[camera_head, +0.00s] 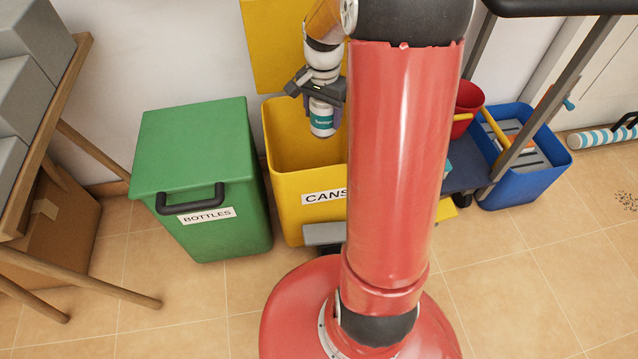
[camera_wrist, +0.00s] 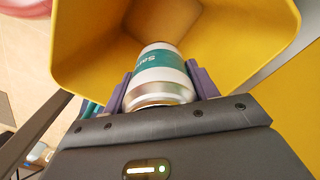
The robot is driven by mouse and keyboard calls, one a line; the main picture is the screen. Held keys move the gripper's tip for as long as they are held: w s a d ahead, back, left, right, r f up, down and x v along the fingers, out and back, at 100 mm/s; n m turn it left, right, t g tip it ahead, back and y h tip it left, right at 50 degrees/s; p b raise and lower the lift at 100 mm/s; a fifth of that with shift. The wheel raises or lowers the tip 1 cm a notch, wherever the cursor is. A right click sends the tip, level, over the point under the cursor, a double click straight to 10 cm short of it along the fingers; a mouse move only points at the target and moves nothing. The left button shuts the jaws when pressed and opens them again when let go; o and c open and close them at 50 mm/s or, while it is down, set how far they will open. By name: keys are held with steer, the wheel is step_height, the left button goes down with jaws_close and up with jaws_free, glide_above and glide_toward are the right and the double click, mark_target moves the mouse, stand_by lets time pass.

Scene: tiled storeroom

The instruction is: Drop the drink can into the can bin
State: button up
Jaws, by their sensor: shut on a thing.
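A white and teal drink can (camera_head: 322,119) is held upright in my gripper (camera_head: 318,97). The can is over the opening of the yellow can bin (camera_head: 290,196), which is labelled CANS and stands open with its yellow lid (camera_head: 275,55) raised behind it. In the wrist view, the can (camera_wrist: 160,76) sits between the two purple-grey fingers of my gripper (camera_wrist: 160,88), which are shut on it. The bin's yellow inner walls (camera_wrist: 225,40) surround the far end of the can. My red arm hides the right part of the bin in the head view.
A green bin (camera_head: 200,160) labelled BOTTLES, lid closed, stands just left of the yellow bin. A wooden shelf with grey boxes (camera_head: 30,50) is at the far left. A blue bucket (camera_head: 540,172) and a red bucket (camera_head: 465,105) are at the right.

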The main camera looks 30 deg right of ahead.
steer(key=shift+f+b, duration=0.35)
steer(key=shift+f, duration=0.6)
steer(key=o, duration=1)
steer(key=shift+r, duration=0.15)
step_height(320, 180, up, 8)
steer(key=shift+f+p, duration=0.15)
steer(key=shift+p, duration=0.75)
